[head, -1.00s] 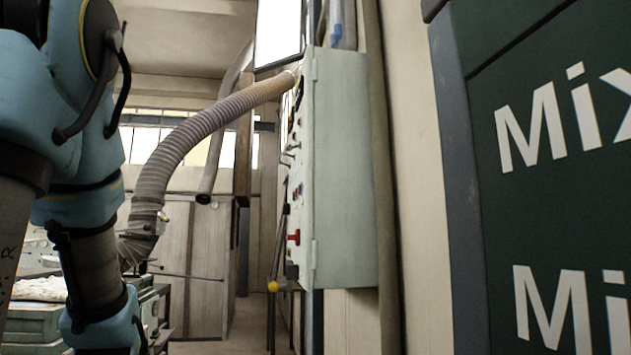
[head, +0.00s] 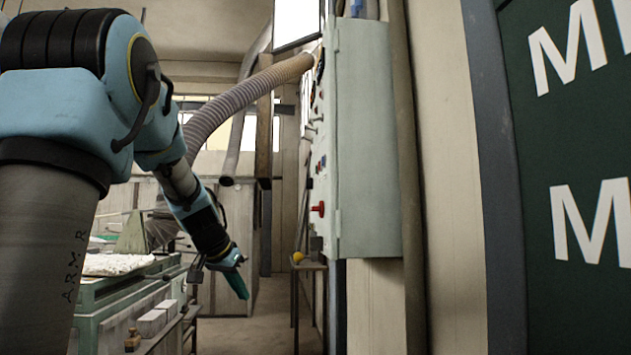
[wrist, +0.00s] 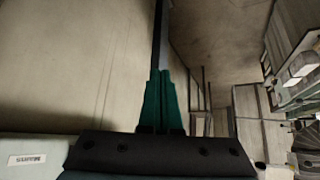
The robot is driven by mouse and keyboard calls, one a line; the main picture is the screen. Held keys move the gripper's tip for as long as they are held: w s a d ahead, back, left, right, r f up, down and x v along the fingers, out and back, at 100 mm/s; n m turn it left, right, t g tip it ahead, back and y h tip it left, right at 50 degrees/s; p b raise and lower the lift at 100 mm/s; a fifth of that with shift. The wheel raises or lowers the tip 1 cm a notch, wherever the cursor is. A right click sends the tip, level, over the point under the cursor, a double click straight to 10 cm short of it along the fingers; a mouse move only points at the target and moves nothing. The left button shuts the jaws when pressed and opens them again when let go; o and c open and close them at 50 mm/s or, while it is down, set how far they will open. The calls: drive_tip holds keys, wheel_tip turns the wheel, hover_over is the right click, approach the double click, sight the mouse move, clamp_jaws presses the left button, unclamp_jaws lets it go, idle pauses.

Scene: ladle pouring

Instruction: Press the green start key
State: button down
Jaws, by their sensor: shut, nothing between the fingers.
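A pale green control cabinet (head: 365,140) hangs on the wall right of centre in the head view. Its front is seen nearly edge-on, with small levers, buttons and a red handle (head: 318,209). I cannot make out a green start key on it in either view. My gripper (head: 239,286) has green fingers and hangs pointing down, left of the cabinet and apart from it. In the wrist view my gripper (wrist: 160,72) is shut and empty, its two fingers together.
A ribbed hose (head: 215,115) runs to the cabinet. A green workbench (head: 105,310) with small blocks stands at lower left. A small stand with a yellow ball (head: 298,257) is below the cabinet. A dark green sign (head: 570,140) fills the right. Floor between bench and stand looks clear.

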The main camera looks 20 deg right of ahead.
drive_tip(key=w+d+r+m+t+h, duration=0.1)
drive_tip(key=w+d+r+m+h, duration=0.1)
drive_tip(key=r, duration=0.8)
drive_tip(key=w+d+r+m+t+h+b, duration=0.1)
drive_tip(key=w+d+r+m+h, duration=0.2)
drive_tip(key=r, duration=0.7)
drive_tip(key=w+d+r+m+t+h+b, duration=0.1)
drive_tip(key=r+m, duration=0.4)
drive_tip(key=r, duration=0.6)
drive_tip(key=shift+w+d+t+h, duration=0.3)
drive_tip(key=shift+w+d+h, duration=0.4)
drive_tip(key=shift+w+h, duration=0.4)
drive_tip(key=s+d+p, duration=0.1)
drive_tip(key=d+p, duration=0.1)
drive_tip(key=d, duration=0.6)
drive_tip(key=shift+s+d, duration=0.3)
drive_tip(key=shift+d, duration=0.05)
drive_tip(key=shift+f, duration=0.1)
drive_tip(key=shift+d, duration=0.4)
